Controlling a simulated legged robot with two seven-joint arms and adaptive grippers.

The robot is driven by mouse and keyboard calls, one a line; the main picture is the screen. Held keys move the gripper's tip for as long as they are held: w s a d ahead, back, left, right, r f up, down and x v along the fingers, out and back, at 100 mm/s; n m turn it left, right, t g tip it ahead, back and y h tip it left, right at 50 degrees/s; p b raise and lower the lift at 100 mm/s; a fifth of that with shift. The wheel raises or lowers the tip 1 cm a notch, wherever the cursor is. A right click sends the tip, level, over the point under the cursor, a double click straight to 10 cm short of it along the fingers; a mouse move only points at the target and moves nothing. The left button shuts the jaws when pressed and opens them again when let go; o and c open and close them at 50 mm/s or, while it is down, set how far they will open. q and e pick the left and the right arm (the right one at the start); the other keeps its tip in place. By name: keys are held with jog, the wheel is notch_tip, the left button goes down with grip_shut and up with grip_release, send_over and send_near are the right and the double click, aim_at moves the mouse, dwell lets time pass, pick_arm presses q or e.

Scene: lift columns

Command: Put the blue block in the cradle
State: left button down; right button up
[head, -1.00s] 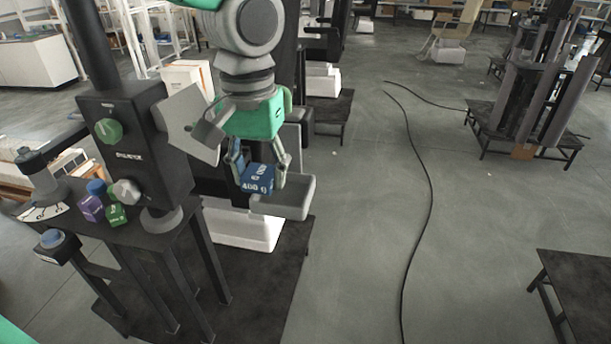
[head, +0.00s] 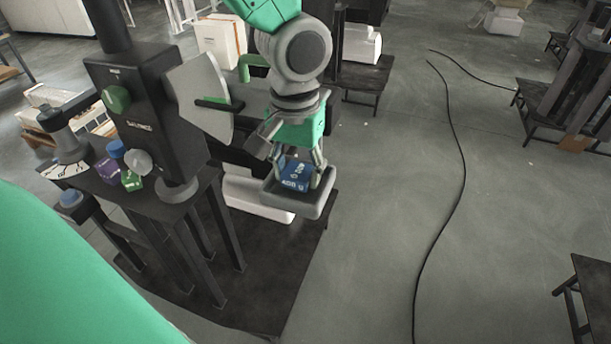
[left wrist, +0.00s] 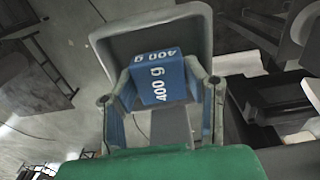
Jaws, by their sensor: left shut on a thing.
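The blue block (head: 294,174), marked 400 g, is between the fingers of my left gripper (head: 298,180), which is shut on it. The grey cradle (head: 313,206) is a shallow tray beside the dark column unit. In the head view the block appears within the cradle's outline, its rim showing in front and at the right. In the left wrist view the block (left wrist: 158,78) sits between the fingers (left wrist: 160,92), with the cradle (left wrist: 112,44) around and behind it. Whether the block touches the cradle floor is hidden. My right gripper is not in view.
A dark control box with a green knob (head: 116,99) stands at left. Purple (head: 107,171) and green (head: 131,181) blocks sit on the stand below it. A cable crosses the open floor at right.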

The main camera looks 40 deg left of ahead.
pick_arm(q)
jog(key=shift+a+f, duration=0.65)
jog(key=shift+s+a+f, duration=0.1)
jog(key=shift+s, duration=0.1)
jog(key=shift+d, duration=0.6)
jog(key=c, duration=1.2)
grip_release()
jog(key=shift+w+d, duration=0.1)
jog(key=shift+d, duration=0.25)
jog(key=shift+w+d, duration=0.1)
jog(key=shift+d, duration=0.1)
jog(key=shift+a, duration=0.5)
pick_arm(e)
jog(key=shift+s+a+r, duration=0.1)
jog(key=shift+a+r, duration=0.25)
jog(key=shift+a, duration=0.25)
pick_arm(q)
jog(key=shift+d, duration=0.25)
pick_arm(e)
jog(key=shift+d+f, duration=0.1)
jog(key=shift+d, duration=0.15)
